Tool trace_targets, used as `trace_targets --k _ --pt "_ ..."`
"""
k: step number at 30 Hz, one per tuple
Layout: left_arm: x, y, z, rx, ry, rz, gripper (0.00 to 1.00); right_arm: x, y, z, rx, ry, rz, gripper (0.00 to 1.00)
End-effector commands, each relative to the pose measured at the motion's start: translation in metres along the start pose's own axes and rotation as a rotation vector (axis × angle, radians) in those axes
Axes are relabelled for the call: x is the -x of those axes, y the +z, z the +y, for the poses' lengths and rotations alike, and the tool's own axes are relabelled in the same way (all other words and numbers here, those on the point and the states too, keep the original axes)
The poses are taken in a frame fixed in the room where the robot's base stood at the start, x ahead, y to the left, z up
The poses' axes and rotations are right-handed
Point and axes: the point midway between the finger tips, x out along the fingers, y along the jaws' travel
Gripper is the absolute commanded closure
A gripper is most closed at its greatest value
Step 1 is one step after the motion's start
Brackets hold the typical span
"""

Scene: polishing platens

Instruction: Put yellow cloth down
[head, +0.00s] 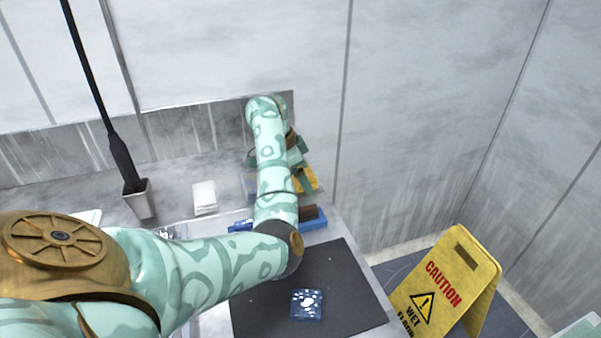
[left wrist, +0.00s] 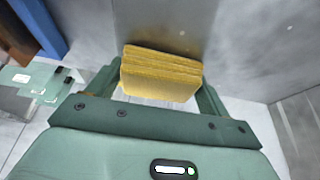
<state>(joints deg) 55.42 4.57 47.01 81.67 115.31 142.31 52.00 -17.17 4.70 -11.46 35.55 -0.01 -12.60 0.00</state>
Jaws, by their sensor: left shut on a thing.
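The yellow cloth (head: 311,178) is a thick folded stack, partly hidden by my left gripper (head: 302,168) and arm in the head view. In the left wrist view the folded layers of the yellow cloth (left wrist: 160,76) sit between the two green fingers of my left gripper (left wrist: 160,80), which is shut on it. The gripper is at the back right of the grey counter (head: 180,172), near the wall. I cannot tell whether the cloth touches the counter. My right gripper does not show.
A blue box with a brown brush (head: 312,217) is just in front of the gripper. A dark mat (head: 345,280) bears a blue packet (head: 306,304). White folded cloths (head: 204,197) and a holder (head: 140,203) with a black-handled tool stand left. A yellow caution sign (head: 447,285) stands right.

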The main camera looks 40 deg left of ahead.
Motion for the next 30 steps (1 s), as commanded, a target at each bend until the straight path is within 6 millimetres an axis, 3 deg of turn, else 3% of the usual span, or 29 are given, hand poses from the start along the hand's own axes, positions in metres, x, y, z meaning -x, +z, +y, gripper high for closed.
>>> trace_targets --k 9,10,12,25,30 --pt "-0.008 0.004 0.001 0.0 0.002 -0.003 0.42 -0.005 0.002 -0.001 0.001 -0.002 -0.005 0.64" --pt "-0.008 0.004 0.001 0.001 0.003 -0.004 0.12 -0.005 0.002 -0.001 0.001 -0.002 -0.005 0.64" --pt "-0.009 0.004 0.001 0.001 0.005 -0.005 0.0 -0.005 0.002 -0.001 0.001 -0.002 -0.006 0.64" --pt "-0.012 0.005 0.003 -0.001 0.012 -0.009 0.0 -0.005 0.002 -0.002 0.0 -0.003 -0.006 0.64" --pt "0.005 0.0 0.003 0.0 0.011 -0.006 0.0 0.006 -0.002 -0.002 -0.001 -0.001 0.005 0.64"
